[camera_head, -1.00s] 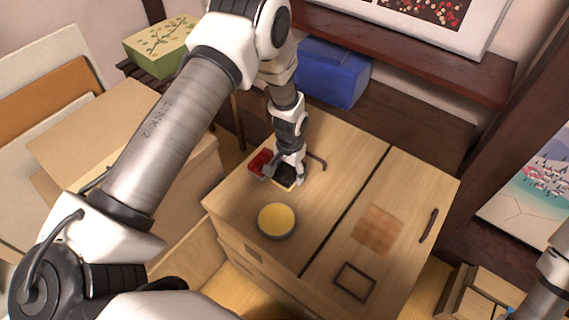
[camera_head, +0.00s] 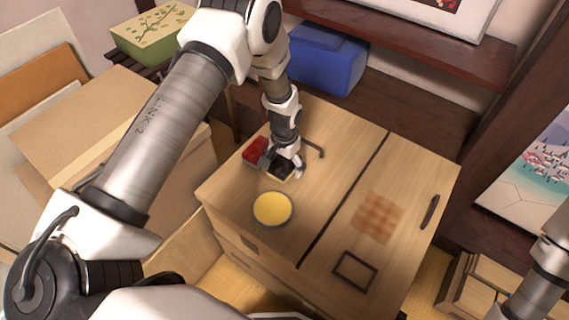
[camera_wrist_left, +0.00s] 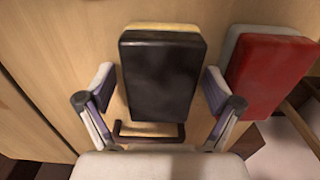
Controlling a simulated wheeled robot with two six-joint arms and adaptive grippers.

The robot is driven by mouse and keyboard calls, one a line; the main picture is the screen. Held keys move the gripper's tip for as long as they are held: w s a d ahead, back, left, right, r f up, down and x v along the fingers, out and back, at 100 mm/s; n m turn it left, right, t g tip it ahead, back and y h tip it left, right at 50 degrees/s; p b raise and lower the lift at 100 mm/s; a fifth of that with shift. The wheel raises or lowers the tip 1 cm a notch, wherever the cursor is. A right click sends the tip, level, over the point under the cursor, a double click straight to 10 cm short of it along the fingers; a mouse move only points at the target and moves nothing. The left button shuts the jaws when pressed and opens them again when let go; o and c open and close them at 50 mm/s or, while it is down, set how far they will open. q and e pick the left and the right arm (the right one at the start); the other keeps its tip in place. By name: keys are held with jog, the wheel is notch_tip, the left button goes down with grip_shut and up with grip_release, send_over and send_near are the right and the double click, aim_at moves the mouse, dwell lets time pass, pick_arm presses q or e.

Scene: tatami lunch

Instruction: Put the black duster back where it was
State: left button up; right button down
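The black duster (camera_head: 280,168), a block with a dark top and a pale underside, is on the light wooden cabinet top (camera_head: 325,140). It fills the middle of the left wrist view (camera_wrist_left: 160,78). A dark rectangular outline (camera_wrist_left: 148,134) shows partly from under its near end. My left gripper (camera_head: 284,166) is down at the duster, one finger on each side. In the wrist view the fingers (camera_wrist_left: 160,88) stand slightly apart from its sides, so the gripper looks open. My right gripper is out of view; only part of that arm shows at lower right.
A red duster (camera_head: 255,150) lies close beside the black one, also in the wrist view (camera_wrist_left: 270,75). A yellow round dish (camera_head: 272,208) stands nearer. An empty dark frame (camera_head: 355,271), a brown checked patch (camera_head: 378,217) and a dark handle (camera_head: 429,212) are to the right.

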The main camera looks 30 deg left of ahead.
aim_at(284, 161)
pick_arm(q)
jog(key=shift+r, duration=0.25)
notch_tip(284, 161, up, 12)
jog(key=p, duration=0.1)
jog(key=shift+f, duration=0.1)
